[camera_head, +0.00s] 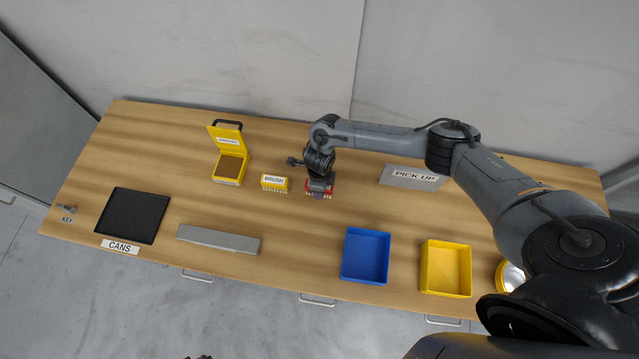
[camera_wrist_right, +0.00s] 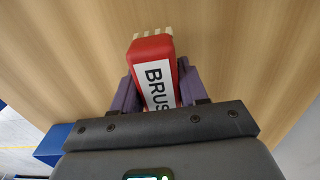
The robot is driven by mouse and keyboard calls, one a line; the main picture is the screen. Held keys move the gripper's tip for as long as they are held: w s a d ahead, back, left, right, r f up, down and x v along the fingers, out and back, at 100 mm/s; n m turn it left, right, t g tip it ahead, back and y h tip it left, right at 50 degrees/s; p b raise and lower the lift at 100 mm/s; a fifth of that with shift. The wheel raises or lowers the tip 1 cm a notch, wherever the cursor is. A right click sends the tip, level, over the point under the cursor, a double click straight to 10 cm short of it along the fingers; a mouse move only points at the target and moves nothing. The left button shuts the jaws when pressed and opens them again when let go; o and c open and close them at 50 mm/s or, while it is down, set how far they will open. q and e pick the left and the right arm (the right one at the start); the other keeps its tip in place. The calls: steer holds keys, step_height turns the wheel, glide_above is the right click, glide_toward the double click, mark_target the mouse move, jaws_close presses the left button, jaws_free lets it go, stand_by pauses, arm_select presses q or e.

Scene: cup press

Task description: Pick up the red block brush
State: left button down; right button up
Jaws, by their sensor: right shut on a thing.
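The red block brush (camera_wrist_right: 150,48) has a white label and pale bristles at its far end in the right wrist view. My right gripper (camera_wrist_right: 156,85) is shut on it, with one purple finger against each side. In the head view, the red brush (camera_head: 333,186) shows as small red parts under my right gripper (camera_head: 320,189), at the middle of the table. Most of it is hidden there by the gripper. I cannot tell whether it touches the table. My left gripper does not show in the head view.
A yellow brush (camera_head: 274,183) lies just left of the gripper. An open yellow box (camera_head: 229,166) stands further left. A blue bin (camera_head: 366,255) and a yellow bin (camera_head: 445,268) stand at the front right. A grey bar (camera_head: 218,239), black mat (camera_head: 132,216) and PICK UP plate (camera_head: 411,178) are also on the table.

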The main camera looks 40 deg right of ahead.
steer(key=r, duration=0.2)
steer(key=shift+s+d+r, duration=0.3)
steer(key=shift+s, duration=0.05)
steer(key=s+d+r, duration=0.4)
steer(key=s+r, duration=0.2)
steer(key=s, duration=0.4)
steer(key=shift+d+r+b, duration=0.2)
steer(key=shift+d+b, duration=0.05)
steer(key=shift+b, duration=0.15)
steer(key=shift+w, duration=0.1)
steer(key=o, duration=0.6)
steer(key=c, duration=0.4)
steer(key=shift+c, duration=0.2)
